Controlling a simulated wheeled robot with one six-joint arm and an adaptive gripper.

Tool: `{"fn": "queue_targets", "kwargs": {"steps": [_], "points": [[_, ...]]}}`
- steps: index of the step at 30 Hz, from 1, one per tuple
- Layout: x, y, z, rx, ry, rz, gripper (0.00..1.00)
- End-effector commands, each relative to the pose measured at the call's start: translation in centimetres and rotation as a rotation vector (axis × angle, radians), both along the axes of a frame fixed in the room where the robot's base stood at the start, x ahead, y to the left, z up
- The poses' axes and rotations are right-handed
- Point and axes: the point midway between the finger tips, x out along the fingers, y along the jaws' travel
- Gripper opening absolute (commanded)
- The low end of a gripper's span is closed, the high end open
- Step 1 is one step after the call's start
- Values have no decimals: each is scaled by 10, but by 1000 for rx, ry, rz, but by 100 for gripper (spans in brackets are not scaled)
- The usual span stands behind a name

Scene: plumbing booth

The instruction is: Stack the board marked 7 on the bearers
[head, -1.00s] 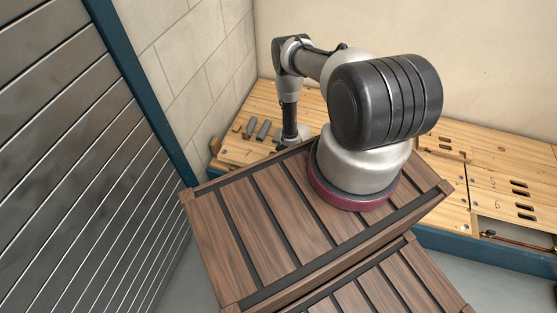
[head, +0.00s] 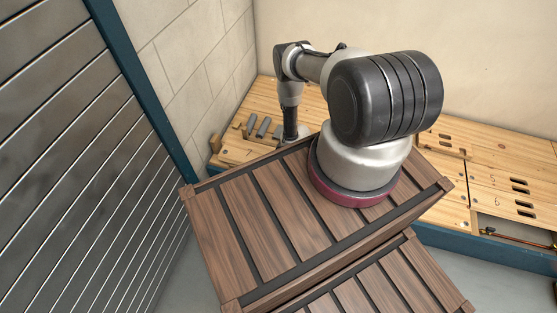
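My gripper (head: 291,128) points down at the wooden deck's left part, just behind the slatted crate's far edge. Its fingertips are too small and partly hidden, so I cannot tell whether it is open, shut or holding something. Boards marked 5 (head: 491,179) and 6 (head: 497,201) lie at the right, with dark slots in them. I cannot make out a board marked 7. The bearers cannot be clearly identified; a wooden piece (head: 215,143) stands at the deck's left end.
A dark slatted wooden crate (head: 262,222) fills the front middle, with a second (head: 385,283) before it. Several grey pieces (head: 263,127) lie left of my gripper. A ribbed metal shutter (head: 70,160) closes the left. An opening with a copper pipe (head: 508,237) is at the lower right.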

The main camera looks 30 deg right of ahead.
Motion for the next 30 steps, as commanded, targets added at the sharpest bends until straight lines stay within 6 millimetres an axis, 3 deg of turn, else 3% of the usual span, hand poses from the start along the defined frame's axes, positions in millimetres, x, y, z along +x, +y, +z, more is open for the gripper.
{"fn": "queue_targets", "kwargs": {"steps": [19,20,23,30], "points": [[1,0,-3,0,-1,0,0],[1,0,-2,0,-1,0,25],[1,0,-2,0,-1,0,43],[0,0,-3,0,0,0,44]]}}
